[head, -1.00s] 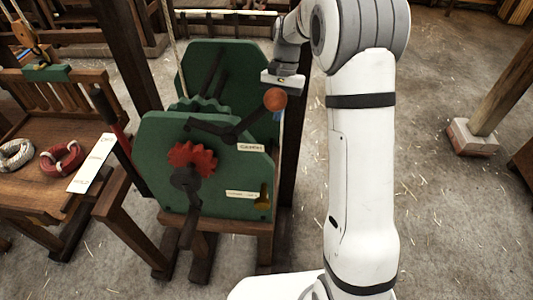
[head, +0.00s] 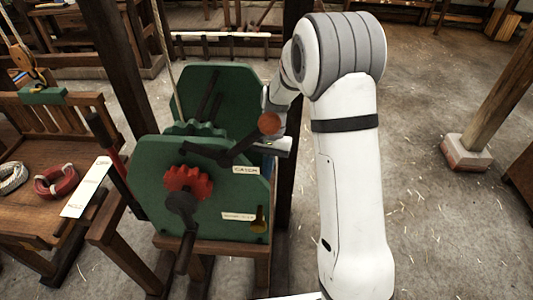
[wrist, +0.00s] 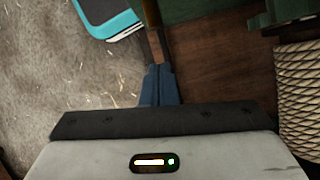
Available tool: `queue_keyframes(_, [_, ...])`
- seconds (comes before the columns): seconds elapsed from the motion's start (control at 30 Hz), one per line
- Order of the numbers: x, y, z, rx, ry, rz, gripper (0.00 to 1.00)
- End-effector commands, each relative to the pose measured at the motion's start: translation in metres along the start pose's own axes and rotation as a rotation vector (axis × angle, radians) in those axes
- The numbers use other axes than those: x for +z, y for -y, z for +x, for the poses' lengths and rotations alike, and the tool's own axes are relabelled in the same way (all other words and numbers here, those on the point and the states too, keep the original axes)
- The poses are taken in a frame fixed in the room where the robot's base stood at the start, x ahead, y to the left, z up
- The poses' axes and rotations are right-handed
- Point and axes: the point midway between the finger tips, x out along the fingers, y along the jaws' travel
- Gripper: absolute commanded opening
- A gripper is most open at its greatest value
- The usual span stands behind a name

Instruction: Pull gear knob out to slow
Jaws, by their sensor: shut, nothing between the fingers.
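The green winch (head: 165,150) has a red gear (head: 188,182) and a crank on its front panel. A brass knob (head: 258,218), which looks like the gear knob, sits at the panel's lower right beside a white label (head: 238,216) too small to read. My gripper's body shows in the head view behind the winch's right side, apart from the brass knob; its fingertips are hidden there. In the wrist view my gripper (wrist: 160,88) is shut and empty, with dark wood beyond it.
A black lever with an orange ball (head: 269,123) stands above the "CATCH" label (head: 246,170), close to my wrist. Wound rope (wrist: 298,95) is at the wrist view's right. A bench (head: 25,215) with rope coils stands left.

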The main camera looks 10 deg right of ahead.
Motion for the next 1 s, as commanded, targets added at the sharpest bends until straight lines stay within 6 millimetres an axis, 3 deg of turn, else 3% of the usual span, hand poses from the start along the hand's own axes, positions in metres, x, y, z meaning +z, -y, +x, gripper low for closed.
queue_keyframes(0.13, [0.015,0.000,0.005,0.001,0.000,-0.001,0.00])
queue_keyframes(0.6, [0.020,-0.001,0.007,0.000,0.000,0.001,0.00])
queue_keyframes(0.83, [0.043,-0.006,0.016,0.001,0.001,0.000,0.00])
queue_keyframes(1.0, [0.044,-0.006,0.017,0.000,0.000,0.001,0.00])
